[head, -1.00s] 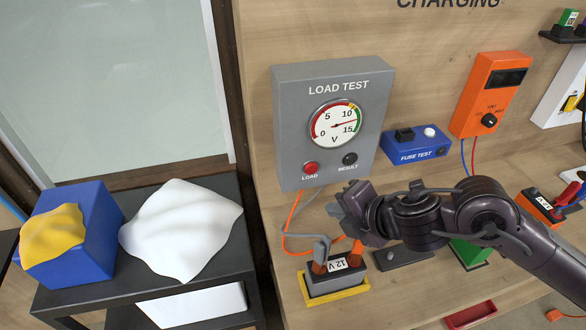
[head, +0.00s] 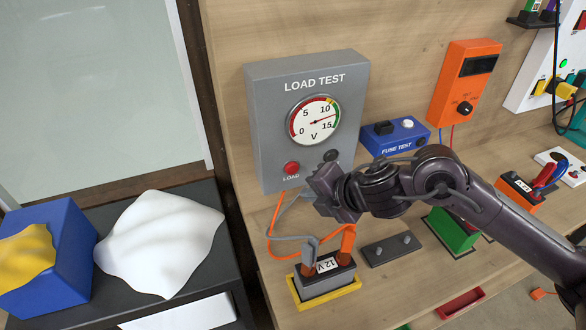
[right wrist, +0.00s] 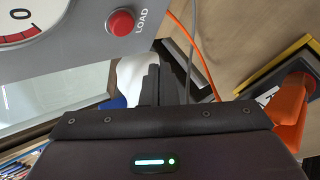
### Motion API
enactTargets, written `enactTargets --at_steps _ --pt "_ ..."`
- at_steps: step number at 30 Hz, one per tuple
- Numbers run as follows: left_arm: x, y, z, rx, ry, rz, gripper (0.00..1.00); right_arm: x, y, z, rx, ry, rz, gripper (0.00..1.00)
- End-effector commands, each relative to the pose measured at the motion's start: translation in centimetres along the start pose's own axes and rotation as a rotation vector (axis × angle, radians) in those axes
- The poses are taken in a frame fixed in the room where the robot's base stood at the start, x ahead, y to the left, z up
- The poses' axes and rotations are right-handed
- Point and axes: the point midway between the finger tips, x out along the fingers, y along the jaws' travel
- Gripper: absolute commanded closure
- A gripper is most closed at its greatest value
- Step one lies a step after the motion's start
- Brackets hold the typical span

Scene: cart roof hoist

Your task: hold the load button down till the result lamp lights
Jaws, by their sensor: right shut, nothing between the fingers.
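The grey load test box (head: 262,120) stands against the wooden board, with a round dial (head: 313,118) whose needle points between 10 and 15. Its red load button (head: 291,168) is at lower left of the face and shows uncovered; it also shows in the right wrist view (right wrist: 121,22). The result lamp (head: 331,155) is dark, and its label is hidden behind my right gripper. My right gripper (head: 318,188) is shut and empty, to the lower right of the load button and apart from it. Its fingers also show in the right wrist view (right wrist: 163,84). My left gripper is not in view.
A 12 V battery (head: 325,284) with orange and grey clamps stands in a yellow tray below the gripper. A blue fuse test box (head: 395,137) and an orange meter (head: 466,82) are to the right. A white cloth (head: 160,240) and a blue box (head: 60,265) lie left.

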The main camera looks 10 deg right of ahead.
Motion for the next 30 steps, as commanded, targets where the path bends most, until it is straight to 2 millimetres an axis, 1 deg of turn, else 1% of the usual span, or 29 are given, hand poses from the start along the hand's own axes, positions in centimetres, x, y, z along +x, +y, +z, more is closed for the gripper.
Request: enactTargets --at_steps 1,6,12,17,30 --pt "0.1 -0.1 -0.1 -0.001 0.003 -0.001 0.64 0.6 0.5 0.4 0.002 0.0 0.002 1.0" --pt "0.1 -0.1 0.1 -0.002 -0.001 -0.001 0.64 2.1 1.6 1.5 0.0 0.001 0.001 1.0" --pt "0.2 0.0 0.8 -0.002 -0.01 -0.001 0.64 3.2 2.3 2.2 -0.001 0.001 0.0 1.0" --pt "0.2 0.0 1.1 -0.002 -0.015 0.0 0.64 3.4 2.5 2.5 -0.002 0.001 -0.001 1.0" --pt "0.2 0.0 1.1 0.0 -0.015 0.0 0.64 3.4 2.5 2.5 -0.001 0.001 -0.001 1.0"
